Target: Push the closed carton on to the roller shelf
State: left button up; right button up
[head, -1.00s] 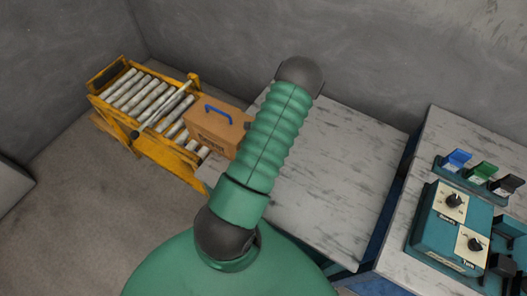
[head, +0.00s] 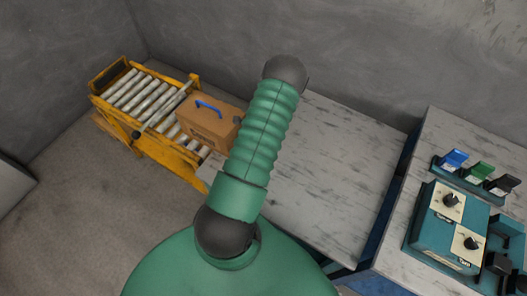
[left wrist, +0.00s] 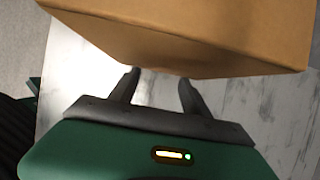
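The closed brown carton (head: 208,122), with a blue handle on top, stands upright at the right end of the yellow-framed roller shelf (head: 122,138). It covers some rollers; how much of its base still rests on the grey table is hidden behind my arm. In the left wrist view the carton (left wrist: 190,40) fills the top, just ahead of my left gripper (left wrist: 158,78). The two fingers are apart with nothing between them. Their tips are at the carton's lower edge; contact is hard to judge. My right gripper is in neither view.
The rollers left of the carton are free of boxes. The grey table (head: 325,190) is bare. A teal control box with dials (head: 445,222) and coloured switches stands on the right bench.

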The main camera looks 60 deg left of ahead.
pick_arm(q)
jog(key=shift+s+a+f+p, duration=0.1)
jog(key=shift+s+a+p, duration=0.2)
jog(key=shift+a, duration=0.35)
jog(key=shift+s+a+p, duration=0.15)
jog(key=shift+s+a, duration=0.15)
jog(key=shift+a, duration=0.35)
jog(key=shift+s+a+p, duration=0.3)
jog(key=shift+s+a, duration=0.1)
jog(key=shift+a, duration=0.4)
jog(key=shift+s+a+p, duration=0.25)
jog(key=shift+s+a, duration=0.1)
jog(key=shift+a, duration=0.45)
